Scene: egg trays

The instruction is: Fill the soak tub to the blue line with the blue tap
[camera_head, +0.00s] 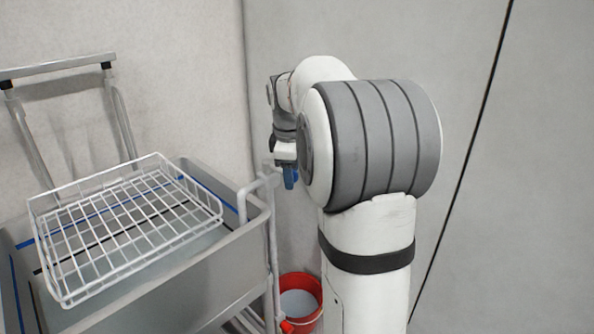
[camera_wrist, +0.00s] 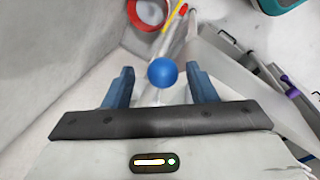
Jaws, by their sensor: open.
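The grey soak tub (camera_head: 165,285) stands at the left in the head view. A blue line (camera_head: 205,190) runs along its inner wall, with a dark line lower down; the water level is hard to tell. My gripper (camera_head: 290,178) points down beside the pipe at the tub's right end. In the wrist view my gripper (camera_wrist: 160,68) has its two blue fingers apart. A round blue knob (camera_wrist: 163,73), apparently the blue tap's, shows between the fingertips with gaps on both sides. Its depth relative to the tips is unclear. My arm may hide the knob in the head view.
A white wire basket (camera_head: 128,223) sits over the tub. A grey pipe (camera_head: 271,235) stands at its right end. A red bucket (camera_head: 315,312) is on the floor below, near a small red knob (camera_head: 286,326). Walls stand close behind.

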